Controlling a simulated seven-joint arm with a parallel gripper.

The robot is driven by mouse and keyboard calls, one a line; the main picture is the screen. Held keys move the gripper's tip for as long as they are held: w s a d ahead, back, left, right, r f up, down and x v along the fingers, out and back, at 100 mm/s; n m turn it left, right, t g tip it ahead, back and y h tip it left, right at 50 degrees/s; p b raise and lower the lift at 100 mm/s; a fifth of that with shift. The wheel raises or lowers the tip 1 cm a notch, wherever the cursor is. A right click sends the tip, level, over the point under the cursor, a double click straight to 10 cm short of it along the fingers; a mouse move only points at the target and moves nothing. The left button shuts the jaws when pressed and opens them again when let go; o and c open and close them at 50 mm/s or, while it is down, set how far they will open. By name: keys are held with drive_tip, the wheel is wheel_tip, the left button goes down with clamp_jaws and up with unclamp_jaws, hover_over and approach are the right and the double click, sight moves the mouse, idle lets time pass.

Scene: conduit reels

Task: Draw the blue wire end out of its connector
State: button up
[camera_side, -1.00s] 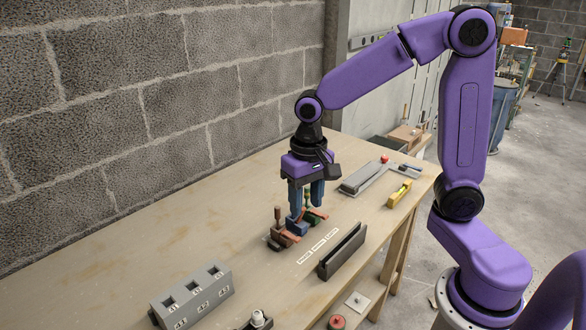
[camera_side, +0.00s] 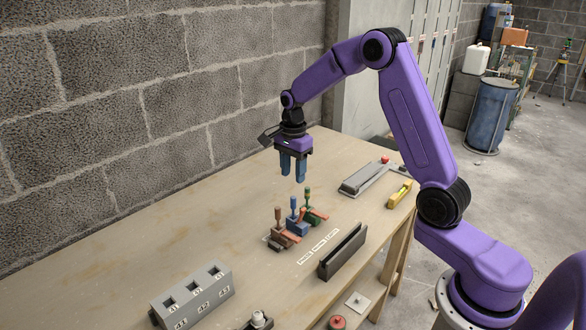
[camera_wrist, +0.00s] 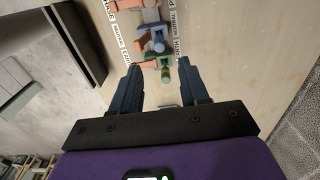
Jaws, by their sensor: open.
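A row of three small connectors stands on the bench: brown, blue and green, each with a peg-like wire end. The blue wire end (camera_side: 294,205) stands upright in the blue connector (camera_side: 297,225), between the brown one (camera_side: 279,231) and the green one (camera_side: 307,197). In the wrist view the blue connector (camera_wrist: 152,42) shows just beyond the green one (camera_wrist: 163,64). My gripper (camera_side: 293,178) is open and empty, above and behind the row, touching nothing. In the wrist view its two fingers (camera_wrist: 158,72) stand apart on either side of the green connector.
White label strips (camera_side: 319,246) lie in front of the row, before a dark slotted channel (camera_side: 342,252). A grey numbered block (camera_side: 195,295) stands at the front left. A yellow level (camera_side: 400,194) and a grey tool (camera_side: 363,178) lie to the right. The bench left of the row is clear.

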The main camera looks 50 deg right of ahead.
sight(293, 197)
drive_tip(key=shift+f, duration=4.2)
clamp_jaws()
drive_tip(key=shift+r, duration=0.95)
drive_tip(key=shift+r, duration=3.5)
drive_tip(key=shift+s, duration=0.1)
